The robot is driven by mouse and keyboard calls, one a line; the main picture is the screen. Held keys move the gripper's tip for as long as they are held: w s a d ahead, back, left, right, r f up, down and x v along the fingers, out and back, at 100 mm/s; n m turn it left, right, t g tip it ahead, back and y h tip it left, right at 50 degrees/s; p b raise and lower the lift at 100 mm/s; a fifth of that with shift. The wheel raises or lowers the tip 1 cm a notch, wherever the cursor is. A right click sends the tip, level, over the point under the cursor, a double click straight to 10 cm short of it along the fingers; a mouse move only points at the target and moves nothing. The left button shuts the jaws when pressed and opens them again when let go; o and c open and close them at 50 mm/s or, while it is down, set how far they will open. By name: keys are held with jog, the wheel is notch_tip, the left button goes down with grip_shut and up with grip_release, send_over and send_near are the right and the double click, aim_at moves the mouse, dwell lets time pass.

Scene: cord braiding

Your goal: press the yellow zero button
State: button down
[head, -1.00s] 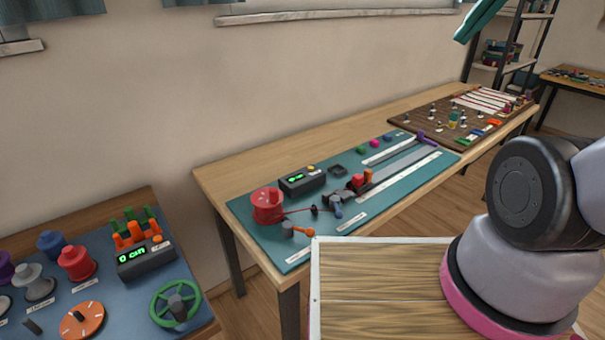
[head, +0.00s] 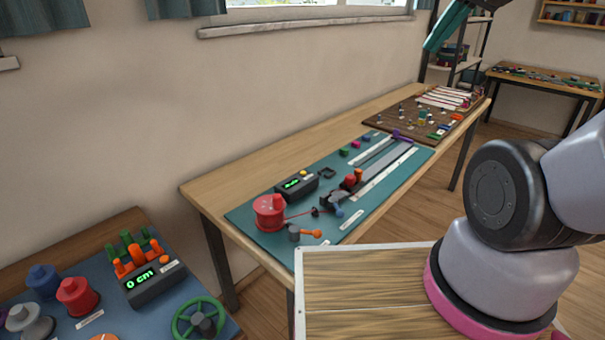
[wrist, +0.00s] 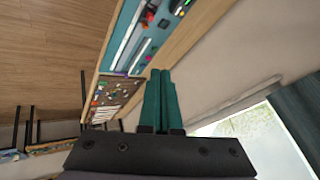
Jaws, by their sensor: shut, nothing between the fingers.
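The yellow button (head: 304,173) is a small spot on top of a dark box with a green display (head: 297,186), on the teal mat (head: 258,236) of the middle table. My gripper (head: 432,48) shows as teal fingers at the top of the head view, high up and well apart from the box. In the wrist view my gripper (wrist: 159,72) has its two fingers side by side, shut and empty.
A red spool (head: 269,213) and an orange-tipped lever (head: 309,233) stand near the box. A left table has a "0 cm" display box (head: 155,283) and a green wheel (head: 198,318). A brown board (head: 400,121) lies farther back. Air above the mat is clear.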

jog(key=t+y, duration=0.1)
send_over(303, 173)
notch_tip(303, 173, down, 33)
jog(key=shift+s+d+f+m, duration=0.1)
jog(key=shift+s+f+m, duration=0.1)
jog(key=shift+s+m, duration=0.15)
jog(key=shift+f, duration=4.4)
jog(key=shift+f, duration=0.15)
